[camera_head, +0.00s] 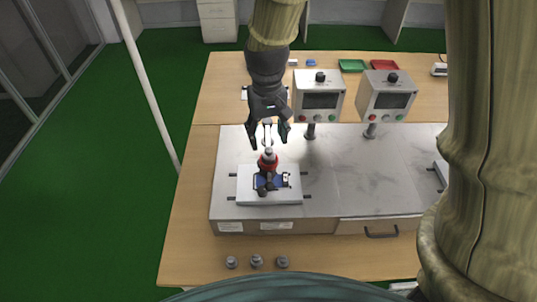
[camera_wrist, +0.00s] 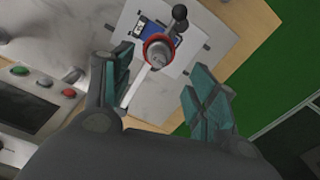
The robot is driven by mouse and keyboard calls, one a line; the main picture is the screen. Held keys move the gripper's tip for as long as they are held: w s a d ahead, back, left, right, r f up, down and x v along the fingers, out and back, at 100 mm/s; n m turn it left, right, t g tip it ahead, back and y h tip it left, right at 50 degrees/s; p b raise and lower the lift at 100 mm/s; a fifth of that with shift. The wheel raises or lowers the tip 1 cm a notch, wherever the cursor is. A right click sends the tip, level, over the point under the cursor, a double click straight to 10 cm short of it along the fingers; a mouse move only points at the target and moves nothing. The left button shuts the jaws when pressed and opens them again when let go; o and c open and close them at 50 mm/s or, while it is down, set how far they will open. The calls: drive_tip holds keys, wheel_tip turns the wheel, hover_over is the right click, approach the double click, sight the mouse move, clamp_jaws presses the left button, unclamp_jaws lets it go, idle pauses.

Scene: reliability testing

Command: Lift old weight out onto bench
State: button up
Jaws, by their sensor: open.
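A grey weight (camera_head: 268,154) sits in a red ring (camera_head: 268,164) on the test fixture, whose white plate (camera_head: 250,192) lies on the grey machine top. The weight also shows in the wrist view (camera_wrist: 158,54), within the red ring. A blue part and a dark ball-ended lever lie beside the ring. My gripper (camera_head: 268,138) is open and empty, with its fingers pointing down above the weight. In the wrist view, the weight appears between the two spread teal fingers (camera_wrist: 160,62). I cannot tell the exact height gap.
Three grey weights (camera_head: 256,261) stand in a row on the wooden bench (camera_head: 190,240) in front of the machine. Two control boxes (camera_head: 319,95) on posts stand behind and right of the fixture. Green and red trays (camera_head: 384,64) lie at the back. The bench's left strip is clear.

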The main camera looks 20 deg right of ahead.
sight(269, 149)
drive_tip(key=shift+f, duration=0.4)
drive_tip(key=shift+s+d+f, duration=0.1)
drive_tip(key=shift+s+f, duration=0.1)
drive_tip(key=shift+s, duration=0.05)
drive_tip(key=shift+w+f+p, duration=0.2)
drive_tip(key=shift+f+p, duration=0.65)
drive_tip(key=shift+f, duration=0.15)
drive_tip(key=shift+f+p, duration=0.55)
drive_tip(key=shift+f, duration=1.05)
clamp_jaws()
drive_tip(key=shift+r, duration=0.2)
